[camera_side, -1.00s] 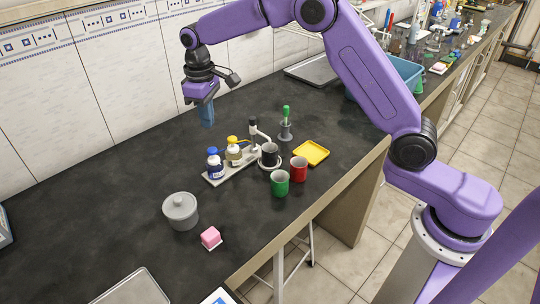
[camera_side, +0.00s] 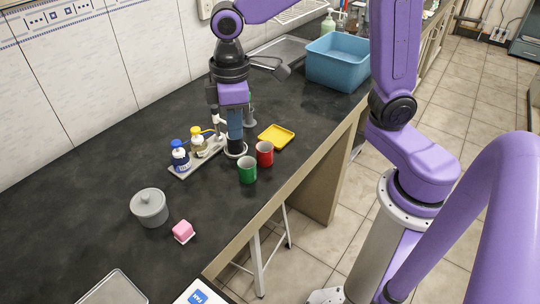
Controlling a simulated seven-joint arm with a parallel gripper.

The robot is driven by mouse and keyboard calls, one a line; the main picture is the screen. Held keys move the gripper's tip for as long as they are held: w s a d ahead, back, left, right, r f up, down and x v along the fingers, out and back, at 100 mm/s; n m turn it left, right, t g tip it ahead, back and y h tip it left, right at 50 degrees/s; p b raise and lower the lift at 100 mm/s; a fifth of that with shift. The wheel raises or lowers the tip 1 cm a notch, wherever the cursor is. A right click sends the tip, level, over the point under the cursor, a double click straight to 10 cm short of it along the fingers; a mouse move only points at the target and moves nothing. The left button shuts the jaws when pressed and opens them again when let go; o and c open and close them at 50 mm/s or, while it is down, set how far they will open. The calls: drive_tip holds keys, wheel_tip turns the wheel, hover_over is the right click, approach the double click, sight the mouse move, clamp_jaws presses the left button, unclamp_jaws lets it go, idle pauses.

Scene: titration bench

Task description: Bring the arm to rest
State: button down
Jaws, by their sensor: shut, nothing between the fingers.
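My gripper (camera_side: 235,137) points straight down over the middle of the bench, with its bluish fingers shut and empty. The fingers are in front of the small titration stand and hide most of it; the black cup seen there earlier is hidden. I cannot tell whether the fingertips touch anything. My upper arm runs out of the top of the picture.
Close by are a red mug (camera_side: 265,153), a green mug (camera_side: 247,170), a yellow tray (camera_side: 277,137), a blue-capped bottle (camera_side: 180,156) and a yellow-capped bottle (camera_side: 198,142). A blue bin (camera_side: 338,62) is behind right.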

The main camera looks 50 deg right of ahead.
drive_tip(key=s+d+f+n, duration=0.1)
drive_tip(key=s+d, duration=0.4)
drive_tip(key=s, duration=0.4)
drive_tip(key=s+d+f+n, duration=0.1)
drive_tip(key=s+d+n, duration=0.1)
drive_tip(key=s+d, duration=0.3)
drive_tip(key=s, duration=0.4)
drive_tip(key=shift+s+d+f, duration=0.2)
drive_tip(key=shift+s+d, duration=0.05)
drive_tip(key=shift+s, duration=0.05)
